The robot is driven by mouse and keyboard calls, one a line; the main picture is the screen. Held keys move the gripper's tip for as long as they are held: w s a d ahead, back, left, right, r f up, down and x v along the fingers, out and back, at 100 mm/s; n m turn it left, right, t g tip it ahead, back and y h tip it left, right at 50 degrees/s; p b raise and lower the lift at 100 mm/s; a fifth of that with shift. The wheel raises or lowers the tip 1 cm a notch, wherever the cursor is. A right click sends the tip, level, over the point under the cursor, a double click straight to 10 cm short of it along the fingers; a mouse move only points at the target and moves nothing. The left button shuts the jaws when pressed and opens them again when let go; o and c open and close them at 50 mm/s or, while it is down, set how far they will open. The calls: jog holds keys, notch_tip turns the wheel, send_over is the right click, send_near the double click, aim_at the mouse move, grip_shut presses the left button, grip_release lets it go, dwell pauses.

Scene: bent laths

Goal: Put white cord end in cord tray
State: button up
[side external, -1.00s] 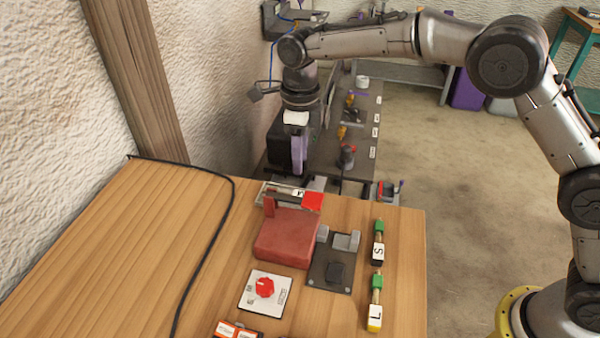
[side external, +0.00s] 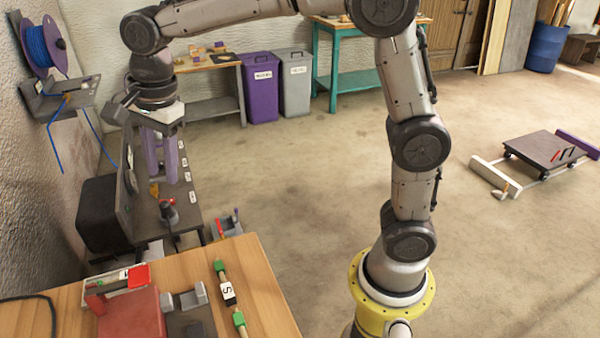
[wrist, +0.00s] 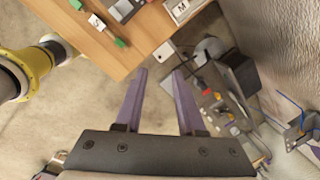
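My gripper (side external: 160,160) hangs in the air in front of the dark bench, its purple fingers pointing down. In the wrist view its fingers (wrist: 160,74) stand well apart with nothing between them. I cannot make out a white cord end in either view. The only cords I see clearly are a blue cord (side external: 55,150) hanging from a purple spool (side external: 38,48) on the wall, and a black cord (side external: 52,315) on the wooden table. No tray is clearly marked as the cord tray. A grey wall bracket (side external: 45,104) is below the spool and also shows in the wrist view (wrist: 297,136).
The wooden table (side external: 265,312) holds a red block (side external: 130,316) and green-ended pieces. The dark bench (side external: 182,205) carries small parts and labels. A black box (side external: 100,215) stands by the wall. Open floor (side external: 290,180) lies right of the bench.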

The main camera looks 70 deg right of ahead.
jog(key=s+d+r+n+t, duration=0.1)
jog(key=s+d+n, duration=0.3)
jog(key=s, duration=0.2)
jog(key=s+d+r+n+t, duration=0.1)
jog(key=s+d+n, duration=0.2)
jog(key=s+n, duration=0.3)
jog(key=s+d+f+n, duration=0.2)
jog(key=s+n, duration=0.2)
jog(key=s, duration=0.2)
jog(key=s+d+f+n+t, duration=0.1)
jog(key=s+f+n, duration=0.2)
jog(key=s, duration=0.3)
jog(key=shift+s+d+n+t+h, duration=0.15)
jog(key=shift+d+n+t+h, duration=0.15)
jog(key=shift+d+n, duration=0.15)
